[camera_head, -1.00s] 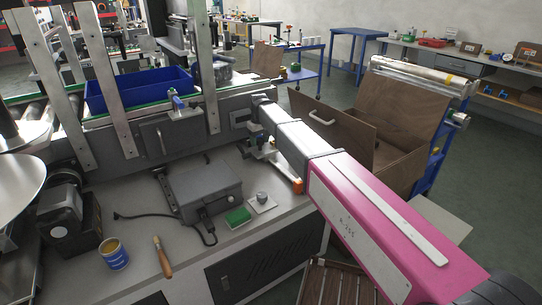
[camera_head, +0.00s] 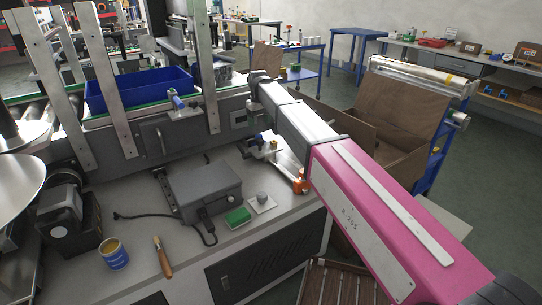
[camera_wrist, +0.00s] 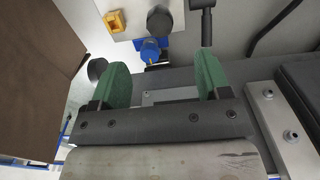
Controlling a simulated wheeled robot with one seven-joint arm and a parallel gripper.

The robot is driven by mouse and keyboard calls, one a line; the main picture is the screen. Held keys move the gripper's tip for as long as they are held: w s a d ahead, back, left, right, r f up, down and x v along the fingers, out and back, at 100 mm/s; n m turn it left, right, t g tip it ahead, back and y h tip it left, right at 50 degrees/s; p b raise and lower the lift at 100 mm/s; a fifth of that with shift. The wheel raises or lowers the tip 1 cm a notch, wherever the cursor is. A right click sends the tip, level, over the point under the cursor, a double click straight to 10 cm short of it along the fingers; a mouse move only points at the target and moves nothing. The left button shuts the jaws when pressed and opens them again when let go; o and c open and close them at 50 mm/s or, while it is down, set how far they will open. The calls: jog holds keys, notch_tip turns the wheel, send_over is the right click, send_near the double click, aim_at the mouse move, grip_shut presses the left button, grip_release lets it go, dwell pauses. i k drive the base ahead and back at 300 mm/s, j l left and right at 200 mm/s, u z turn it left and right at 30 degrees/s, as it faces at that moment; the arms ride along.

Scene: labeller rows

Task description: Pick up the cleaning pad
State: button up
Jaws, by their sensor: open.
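The cleaning pad appears to be the small green block (camera_head: 238,217) lying on the grey bench top in the head view, in front of a grey box. My gripper (camera_wrist: 163,79) shows in the wrist view with two green-padded fingers spread apart and nothing between them. In the head view my arm reaches up and away, to the right of and beyond the pad; the fingers cannot be made out there. The pad is not seen in the wrist view.
Next to the pad are a white plate with a grey knob (camera_head: 262,203), the grey box (camera_head: 204,190) with a cable, a wooden-handled tool (camera_head: 163,257) and a blue-and-yellow can (camera_head: 115,254). An open brown box (camera_head: 395,115) stands right of my arm. Metal guides rise behind the bench.

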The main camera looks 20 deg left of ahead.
aim_at(239, 217)
jog(key=k, duration=1)
